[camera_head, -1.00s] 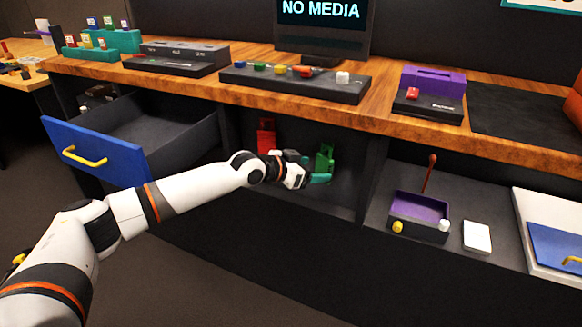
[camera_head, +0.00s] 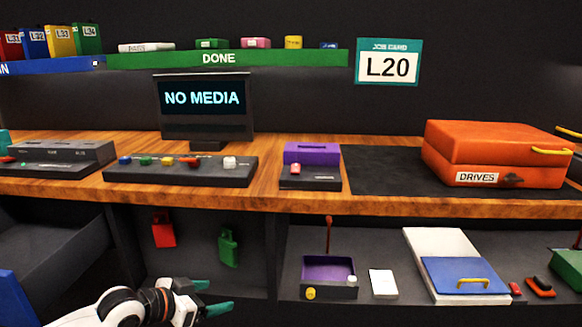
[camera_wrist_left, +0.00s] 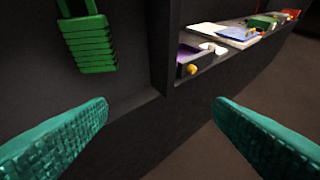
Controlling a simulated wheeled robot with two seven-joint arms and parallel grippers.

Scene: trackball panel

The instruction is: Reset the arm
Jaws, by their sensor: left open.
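My left gripper (camera_head: 212,296) has teal fingers and is open and empty. It is low in the head view, in front of the under-desk bay and below a green padlock-shaped item (camera_head: 228,248). In the left wrist view the two fingers (camera_wrist_left: 165,135) are spread wide with nothing between them. The ribbed green item (camera_wrist_left: 88,45) shows there at the upper left, apart from the fingers. My right gripper is in neither view.
A red padlock-shaped item (camera_head: 163,231) hangs beside the green one. A purple-lined tray (camera_head: 329,270) and a white card (camera_head: 383,284) lie on the lower shelf. The wooden desk (camera_head: 235,200) overhangs the bay. A blue drawer front (camera_head: 12,298) juts out at left.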

